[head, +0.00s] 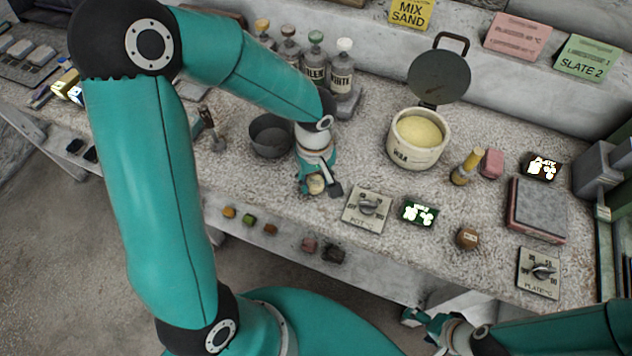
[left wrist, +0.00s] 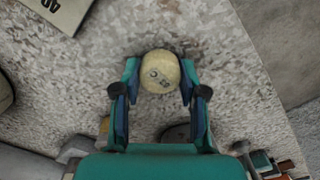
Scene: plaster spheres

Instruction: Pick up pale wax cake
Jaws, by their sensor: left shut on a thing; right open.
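The pale wax cake (head: 316,184) is a small, round, cream-coloured piece. My left gripper (head: 318,187) is shut on it at the front part of the speckled bench, left of the pot dial plate. In the left wrist view the cake (left wrist: 159,71) sits between the two fingertips of my left gripper (left wrist: 158,78), with dark marks on its face. I cannot tell whether it touches the bench. My right gripper (head: 418,320) is open and apart from the cake, low in the head view near the bench's front edge.
A dark bowl (head: 271,135) stands behind and left of my left gripper. A white pot (head: 417,158) with yellow contents and an open lid (head: 439,76) stands to the right. Bottles (head: 341,72) line the back. The pot dial plate (head: 368,208) is close by.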

